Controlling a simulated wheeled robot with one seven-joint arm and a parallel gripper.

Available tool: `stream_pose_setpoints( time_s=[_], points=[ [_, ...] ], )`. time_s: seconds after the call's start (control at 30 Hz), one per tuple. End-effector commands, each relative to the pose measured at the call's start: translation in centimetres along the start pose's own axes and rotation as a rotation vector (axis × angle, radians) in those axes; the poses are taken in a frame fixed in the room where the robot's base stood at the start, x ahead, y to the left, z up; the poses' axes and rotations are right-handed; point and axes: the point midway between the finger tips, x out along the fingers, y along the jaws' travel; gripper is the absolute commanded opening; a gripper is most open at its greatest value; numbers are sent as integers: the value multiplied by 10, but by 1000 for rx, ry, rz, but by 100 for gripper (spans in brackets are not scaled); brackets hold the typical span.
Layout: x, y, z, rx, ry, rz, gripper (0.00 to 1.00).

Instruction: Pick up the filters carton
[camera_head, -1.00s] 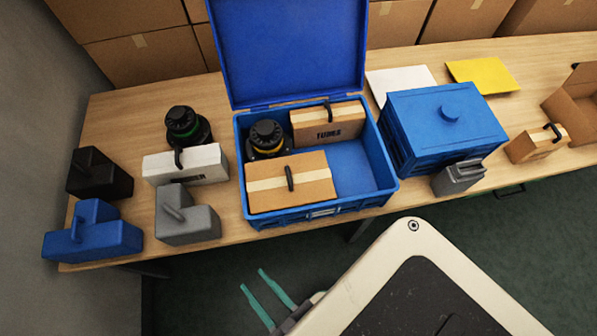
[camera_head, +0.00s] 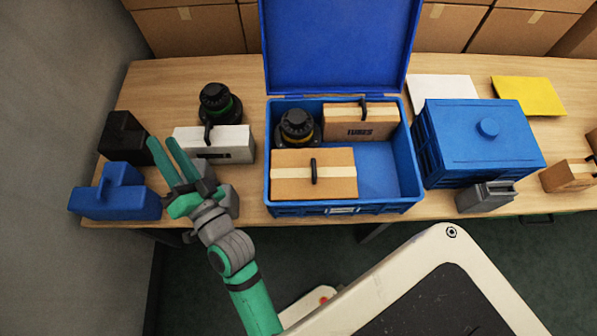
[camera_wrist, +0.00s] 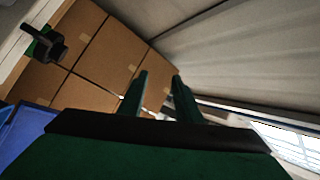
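Several cartons with black handles show in the head view; I cannot tell by label which is the filters carton. A white carton (camera_head: 232,146) with a small dark label stands on the table at left. A brown carton (camera_head: 345,124), whose label looks like "TUBES", sits at the back of the open blue crate (camera_head: 412,185). A brown carton with a pale tape band (camera_head: 335,188) sits at the crate's front left. Another brown carton (camera_head: 566,177) is at far right. My gripper (camera_head: 164,139) is open and empty, left of the white carton; its fingers also show in the wrist view (camera_wrist: 159,78).
A black block (camera_head: 122,138), a blue block (camera_head: 115,200) and a partly hidden grey block (camera_head: 229,203) surround my gripper. A closed blue box (camera_head: 480,150) stands right of the crate, whose lid (camera_head: 335,45) is raised.

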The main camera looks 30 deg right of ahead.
Motion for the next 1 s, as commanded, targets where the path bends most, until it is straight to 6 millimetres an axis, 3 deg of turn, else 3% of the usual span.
stream_pose_setpoints(
  time_s=[0.1, 0.3, 0.6, 0.8, 1.0],
  points=[
    [35, -30, -20, 46, -15, -94, 31],
    [76, -78, -41, 95, -97, -229, 31],
    [107, -133, -55, 67, -308, -353, 31],
    [111, -143, -51, -1, -486, -352, 31],
    [103, -127, -44, -87, -679, -271, 31]
  ],
)
